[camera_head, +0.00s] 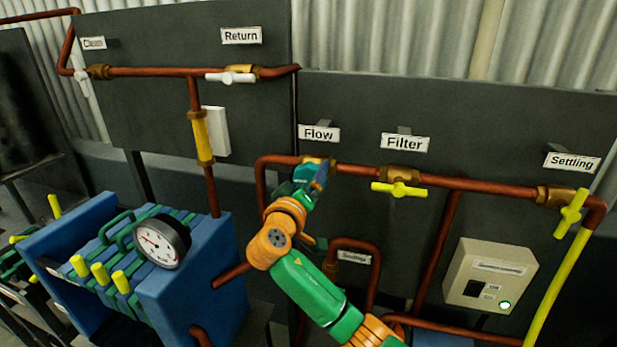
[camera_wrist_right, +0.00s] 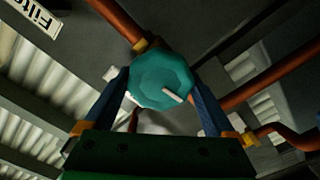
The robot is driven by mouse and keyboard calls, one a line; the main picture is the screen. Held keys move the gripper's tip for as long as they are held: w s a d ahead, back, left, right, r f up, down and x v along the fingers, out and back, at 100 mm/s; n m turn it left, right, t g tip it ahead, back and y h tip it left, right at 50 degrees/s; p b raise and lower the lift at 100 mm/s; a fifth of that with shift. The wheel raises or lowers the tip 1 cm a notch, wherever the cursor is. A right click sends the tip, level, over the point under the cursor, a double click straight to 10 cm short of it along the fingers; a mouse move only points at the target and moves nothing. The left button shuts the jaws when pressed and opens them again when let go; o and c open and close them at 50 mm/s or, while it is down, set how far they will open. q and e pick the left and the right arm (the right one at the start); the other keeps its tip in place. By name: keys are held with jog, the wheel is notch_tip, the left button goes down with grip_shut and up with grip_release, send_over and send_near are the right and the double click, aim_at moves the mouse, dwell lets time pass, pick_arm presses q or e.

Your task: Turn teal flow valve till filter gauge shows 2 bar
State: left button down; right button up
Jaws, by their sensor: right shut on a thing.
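The teal flow valve (camera_wrist_right: 160,82) is a rounded, many-sided knob with a pale stripe. In the wrist view it sits between the two blue fingers of my right gripper (camera_head: 316,178), which is shut on it. In the head view the gripper and arm hide most of the knob, just under the "Flow" label (camera_head: 319,134). The round white-faced gauge (camera_head: 160,243) is on the blue filter press. Its thin red needle points left and slightly up; the numbers are too small to read. My left gripper is not in view.
A yellow valve (camera_head: 399,189) is on the pipe right of my gripper, under the "Filter" label (camera_head: 404,143). Another yellow valve (camera_head: 571,212) is at the far right. A beige switch box (camera_head: 490,280) with a lit green button hangs lower right. Copper pipes run close around my arm.

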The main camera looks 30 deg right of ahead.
dwell(0.3)
jog(key=o, duration=1.1)
jog(key=shift+c, duration=0.2)
jog(key=shift+f, duration=0.1)
jog(key=b+v, duration=0.3)
jog(key=v, duration=0.4)
jog(key=shift+d, duration=0.1)
